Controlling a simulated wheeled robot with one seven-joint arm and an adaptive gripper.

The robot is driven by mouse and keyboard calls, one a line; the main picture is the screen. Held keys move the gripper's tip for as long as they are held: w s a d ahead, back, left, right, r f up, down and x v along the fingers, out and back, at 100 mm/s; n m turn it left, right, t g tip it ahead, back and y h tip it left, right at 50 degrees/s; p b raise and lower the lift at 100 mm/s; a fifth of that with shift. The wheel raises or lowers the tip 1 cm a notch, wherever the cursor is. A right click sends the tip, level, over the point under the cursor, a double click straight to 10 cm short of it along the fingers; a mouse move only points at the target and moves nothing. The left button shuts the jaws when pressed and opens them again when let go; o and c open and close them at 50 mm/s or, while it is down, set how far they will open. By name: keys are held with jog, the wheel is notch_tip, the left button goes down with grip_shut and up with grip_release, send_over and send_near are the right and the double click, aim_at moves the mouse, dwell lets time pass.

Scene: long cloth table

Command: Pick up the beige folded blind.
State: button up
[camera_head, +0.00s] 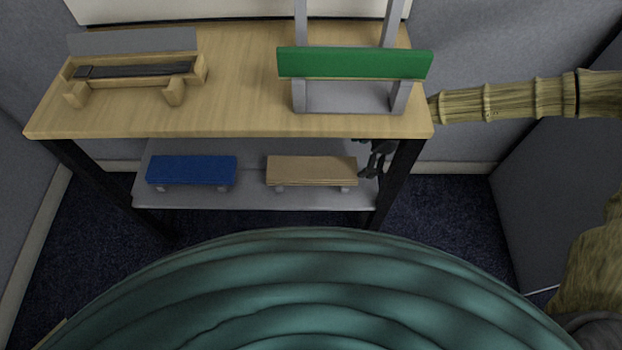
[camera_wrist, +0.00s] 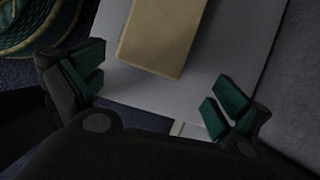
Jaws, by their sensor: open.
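The beige folded blind (camera_head: 311,171) lies on the grey lower shelf, right of its middle, raised on small supports. In the wrist view the blind (camera_wrist: 158,38) shows as a tan block at the top centre, beyond the fingertips. My gripper (camera_wrist: 158,93) is open, with green-padded fingers spread wide at left and right and nothing between them. In the head view my gripper (camera_head: 376,158) shows as a small dark shape at the right end of the shelf, just right of the blind and partly hidden by the tabletop and leg.
A blue folded piece (camera_head: 191,169) lies left on the same grey shelf (camera_head: 250,193). The wooden tabletop (camera_head: 235,108) is above, with a wooden holder (camera_head: 135,75) and a green bar (camera_head: 354,63) on a grey stand. A black leg (camera_head: 400,175) stands close to my gripper.

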aim_at(313, 168)
jog(key=a+r+y+b, duration=0.1)
jog(key=a, duration=0.1)
jog(key=s+a+r+y+b, duration=0.1)
jog(key=a, duration=0.1)
jog(key=a+r+m+y+b, duration=0.1)
jog(key=a+y, duration=0.1)
jog(key=a, duration=0.1)
jog(key=shift+s+r+b, duration=0.15)
jog(key=shift+s+b, duration=0.1)
jog(key=shift+b, duration=0.05)
jog(key=shift+a, duration=0.25)
jog(key=shift+b+x, duration=1)
jog(key=shift+x, duration=4.15)
jog(key=shift+w, duration=0.1)
jog(key=c, duration=1.1)
